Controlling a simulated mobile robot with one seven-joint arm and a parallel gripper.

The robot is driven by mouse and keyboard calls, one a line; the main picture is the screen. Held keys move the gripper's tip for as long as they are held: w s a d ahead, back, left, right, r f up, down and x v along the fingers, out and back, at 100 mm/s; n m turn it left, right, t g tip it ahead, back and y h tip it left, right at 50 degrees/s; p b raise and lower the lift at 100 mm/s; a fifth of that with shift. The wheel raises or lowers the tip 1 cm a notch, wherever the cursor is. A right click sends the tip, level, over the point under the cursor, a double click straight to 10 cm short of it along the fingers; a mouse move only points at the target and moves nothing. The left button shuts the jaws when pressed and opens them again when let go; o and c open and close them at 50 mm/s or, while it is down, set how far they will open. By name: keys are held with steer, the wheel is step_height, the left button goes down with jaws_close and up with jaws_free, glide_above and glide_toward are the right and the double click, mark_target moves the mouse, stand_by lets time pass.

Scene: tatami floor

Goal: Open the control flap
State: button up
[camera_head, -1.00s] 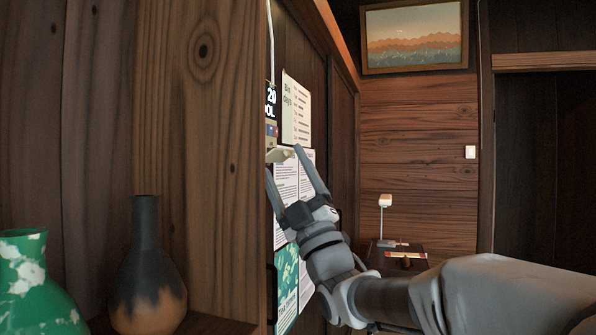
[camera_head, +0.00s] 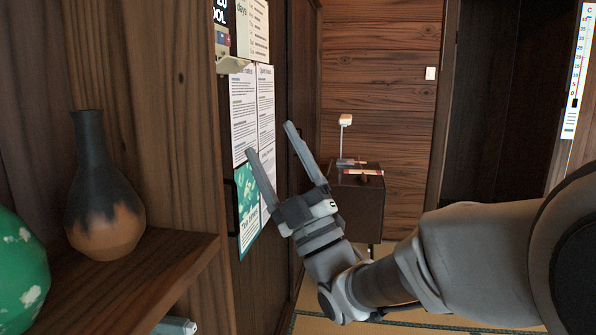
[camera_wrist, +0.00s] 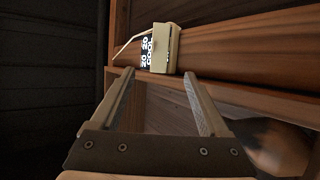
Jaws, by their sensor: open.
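The wall control unit (camera_head: 221,28) is at the top of the head view, cut by the frame edge, with white lettering on a dark display and small coloured buttons below. Its beige control flap (camera_head: 231,65) sticks out from the unit's lower edge and looks folded down. In the wrist view the unit's display (camera_wrist: 147,50) reads 20 20 COOL, sideways, with the beige flap (camera_wrist: 170,48) beside it. My gripper (camera_head: 270,138) is open and empty, below and to the right of the flap, apart from it. In the wrist view the fingertips (camera_wrist: 158,73) point toward the unit.
Papers (camera_head: 252,110) and a green poster (camera_head: 247,205) hang on the wall below the unit. A wooden shelf (camera_head: 150,275) with a dark-and-orange vase (camera_head: 105,215) and a green vase (camera_head: 18,270) stands at left. A small cabinet (camera_head: 357,205) with a lamp (camera_head: 345,122) stands behind my gripper.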

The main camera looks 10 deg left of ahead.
steer(key=shift+v, duration=1.7)
